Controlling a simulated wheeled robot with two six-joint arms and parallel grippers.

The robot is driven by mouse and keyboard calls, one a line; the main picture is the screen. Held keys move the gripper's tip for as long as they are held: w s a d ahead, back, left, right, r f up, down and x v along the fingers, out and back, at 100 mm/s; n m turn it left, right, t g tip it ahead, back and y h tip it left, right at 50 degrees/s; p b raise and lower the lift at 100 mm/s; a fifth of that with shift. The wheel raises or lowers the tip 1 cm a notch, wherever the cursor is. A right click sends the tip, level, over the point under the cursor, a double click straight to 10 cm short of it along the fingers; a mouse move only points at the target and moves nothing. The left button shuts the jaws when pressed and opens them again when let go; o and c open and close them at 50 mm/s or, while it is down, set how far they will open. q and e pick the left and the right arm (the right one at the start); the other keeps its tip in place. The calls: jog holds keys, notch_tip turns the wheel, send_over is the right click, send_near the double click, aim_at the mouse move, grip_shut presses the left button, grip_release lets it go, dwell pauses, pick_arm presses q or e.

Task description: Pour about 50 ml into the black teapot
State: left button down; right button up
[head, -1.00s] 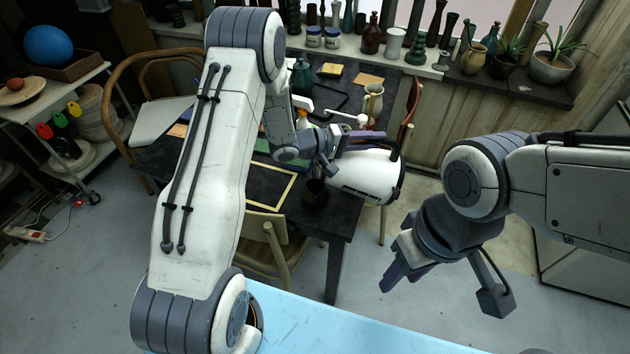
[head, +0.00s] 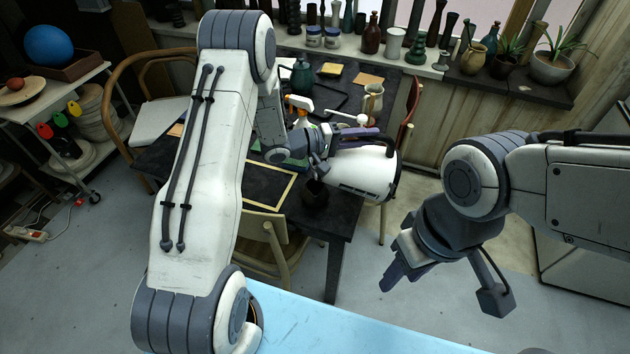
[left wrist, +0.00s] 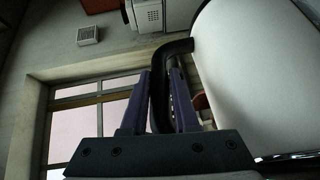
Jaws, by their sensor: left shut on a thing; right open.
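My left gripper (head: 362,133) is shut on the black handle of a white kettle (head: 362,172). The kettle is held tilted far over, nearly on its side, above the right front of the dark table. In the left wrist view the handle (left wrist: 160,85) is between the fingers and the white kettle body (left wrist: 265,75) fills the right side. A small dark pot (head: 315,196), apparently the black teapot, stands near the table's front edge, just left of the kettle's lower end. I cannot make out any liquid. My right gripper (head: 393,273) is empty, off the table at the right.
The dark table (head: 325,228) also bears a pale-framed board (head: 268,205), a beige jug (head: 373,102) and a teal vase (head: 302,77). A wooden chair (head: 262,235) stands at its front. Bottles and plants line the sill behind.

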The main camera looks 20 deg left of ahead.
aim_at(390, 152)
pick_arm(q)
jog(key=shift+a+r+h, duration=0.3)
jog(key=shift+a+r, duration=0.2)
jog(key=shift+a, duration=0.05)
dwell(2.3)
jog(key=shift+m+g+y, duration=0.3)
jog(key=shift+y, duration=0.5)
jog(key=d, duration=0.1)
jog(key=d+f, duration=0.1)
jog(key=d, duration=0.1)
jog(key=d+f, duration=0.1)
jog(key=shift+w+d+f+b, duration=0.1)
jog(key=shift+w+d+b, duration=0.1)
jog(key=shift+b, duration=0.15)
jog(key=shift+w+d+f+y+p, duration=0.2)
jog(key=shift+d+f+y+p, duration=0.25)
jog(key=shift+d+p, duration=0.15)
jog(key=shift+w+d+f+y+p, duration=0.15)
jog(key=shift+d+f+y+p, duration=0.25)
jog(key=shift+d, duration=0.25)
jog(key=shift+d+f+m+g+p, duration=0.25)
jog(key=shift+m+g+p, duration=0.05)
jog(key=shift+g, duration=0.1)
jog(key=shift+f+y, duration=0.2)
jog(key=shift+y, duration=0.05)
jog(key=shift+w+d+f+y+p, duration=0.2)
jog(key=shift+d+y+p, duration=0.1)
jog(key=shift+d+p, duration=0.25)
jog(key=shift+a+f, duration=0.1)
jog(key=shift+f, duration=0.05)
